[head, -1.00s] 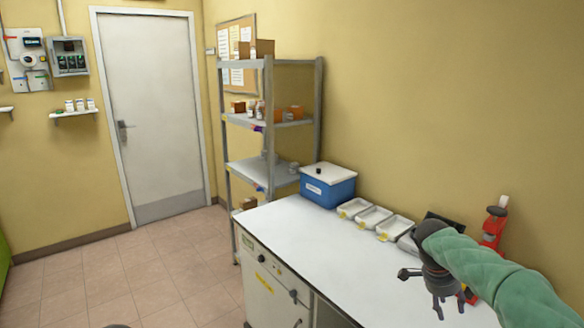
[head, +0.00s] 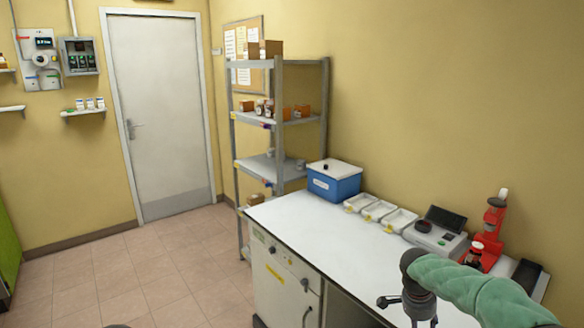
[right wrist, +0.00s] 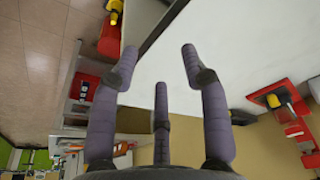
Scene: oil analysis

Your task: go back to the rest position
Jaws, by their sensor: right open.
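My right arm, in a green sleeve, comes in from the right in the head view. Its dark gripper (head: 408,308) is low over the front edge of the white bench (head: 310,222), partly cut off by the bottom of the picture. In the right wrist view the purple-grey fingers of the gripper (right wrist: 160,75) are spread apart with nothing between them. The pale bench top lies behind them. My left gripper is in neither view.
On the bench stand a blue box (head: 334,182), several white trays (head: 379,211), a grey instrument with a dark screen (head: 435,236) and a red device (head: 493,230). A metal shelf (head: 279,130) stands behind the bench. Open tiled floor (head: 160,275) lies to the left.

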